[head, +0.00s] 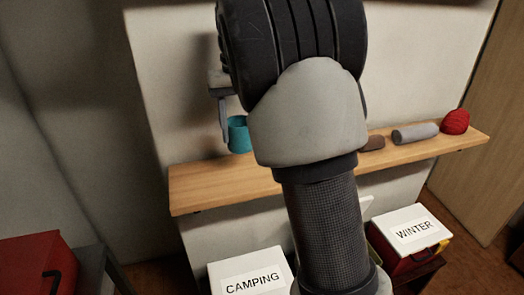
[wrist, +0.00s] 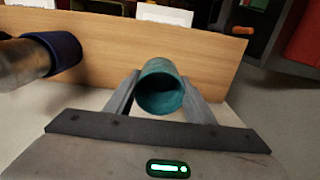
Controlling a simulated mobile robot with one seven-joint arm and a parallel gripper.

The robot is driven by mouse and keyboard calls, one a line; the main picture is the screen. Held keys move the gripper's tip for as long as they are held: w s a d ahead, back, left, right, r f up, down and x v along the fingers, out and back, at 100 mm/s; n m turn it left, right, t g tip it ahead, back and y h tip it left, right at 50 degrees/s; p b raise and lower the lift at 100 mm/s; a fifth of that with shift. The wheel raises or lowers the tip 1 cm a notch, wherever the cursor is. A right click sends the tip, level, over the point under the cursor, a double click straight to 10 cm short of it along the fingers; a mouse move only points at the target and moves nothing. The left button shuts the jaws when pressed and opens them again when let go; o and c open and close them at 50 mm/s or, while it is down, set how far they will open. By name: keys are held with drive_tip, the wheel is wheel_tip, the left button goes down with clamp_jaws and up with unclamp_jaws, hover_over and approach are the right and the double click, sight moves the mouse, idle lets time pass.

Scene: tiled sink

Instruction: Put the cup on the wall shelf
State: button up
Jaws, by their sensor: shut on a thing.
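The teal cup (head: 238,135) shows in the head view just left of my arm, by the left part of the wooden wall shelf (head: 205,188). My gripper (head: 228,122) is shut on it; only part of the gripper shows there, as my arm hides the rest. In the wrist view the cup (wrist: 159,88) sits between the two grey fingers (wrist: 160,92), its round opening facing the camera. The shelf board (wrist: 200,55) lies behind it. I cannot tell whether the cup touches the shelf.
A brown item (head: 373,143), a grey roll (head: 415,133) and a red knitted thing (head: 456,121) lie on the shelf's right part. Below are boxes marked CAMPING (head: 250,277) and WINTER (head: 413,230). The shelf's left end looks bare.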

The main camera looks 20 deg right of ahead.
wheel_tip(320, 180, down, 8)
idle(0.4)
drive_tip(key=shift+f+b, duration=0.1)
drive_tip(key=shift+b, duration=0.2)
drive_tip(key=o, duration=1)
